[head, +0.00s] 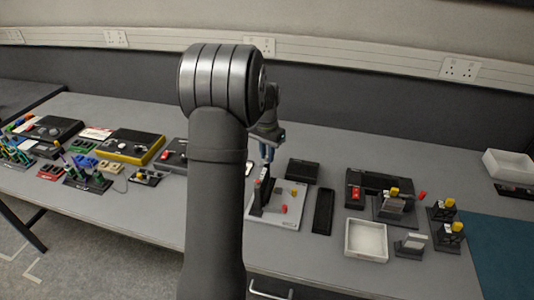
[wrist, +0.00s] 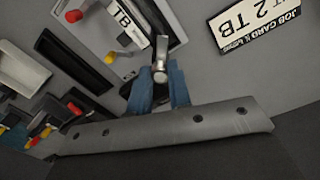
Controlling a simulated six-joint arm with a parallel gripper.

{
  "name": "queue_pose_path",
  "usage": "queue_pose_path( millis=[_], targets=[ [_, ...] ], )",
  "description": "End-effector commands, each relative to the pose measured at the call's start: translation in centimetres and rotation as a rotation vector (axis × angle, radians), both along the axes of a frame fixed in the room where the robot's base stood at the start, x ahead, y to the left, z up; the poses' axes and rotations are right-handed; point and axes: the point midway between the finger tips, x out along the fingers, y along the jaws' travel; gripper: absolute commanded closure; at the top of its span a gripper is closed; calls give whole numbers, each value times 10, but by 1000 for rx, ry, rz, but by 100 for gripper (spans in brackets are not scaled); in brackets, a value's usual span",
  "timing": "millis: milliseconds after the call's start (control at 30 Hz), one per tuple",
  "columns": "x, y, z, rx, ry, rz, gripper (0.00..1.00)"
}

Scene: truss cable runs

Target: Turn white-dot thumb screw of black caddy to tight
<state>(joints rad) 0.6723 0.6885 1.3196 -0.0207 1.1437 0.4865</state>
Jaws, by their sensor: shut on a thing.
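My gripper (head: 267,155) points down over a dark upright holder (head: 262,188), which looks like the black caddy, on a pale board. In the wrist view my gripper's blue fingers (wrist: 160,84) are shut on a small grey metal piece (wrist: 160,62), which looks like a thumb screw. The dark caddy (wrist: 148,16) with a white label lies just beyond the fingertips. I cannot make out a white dot, and the fingers hide part of the screw.
The pale board (head: 289,214) also bears red and yellow handles. A black tray (head: 323,211) and a white open tray (head: 366,240) stand to the right. A job card (wrist: 262,22) lies flat near the caddy. More parts crowd the bench's left side.

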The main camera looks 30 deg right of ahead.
Motion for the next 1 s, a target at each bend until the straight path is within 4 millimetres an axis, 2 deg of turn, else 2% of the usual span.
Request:
queue_pose_path(
  millis=[600,1000],
  targets=[
    [-1,0,0,-1,-1,536,100],
    [-1,0,0,-1,-1,698,100]
  ],
)
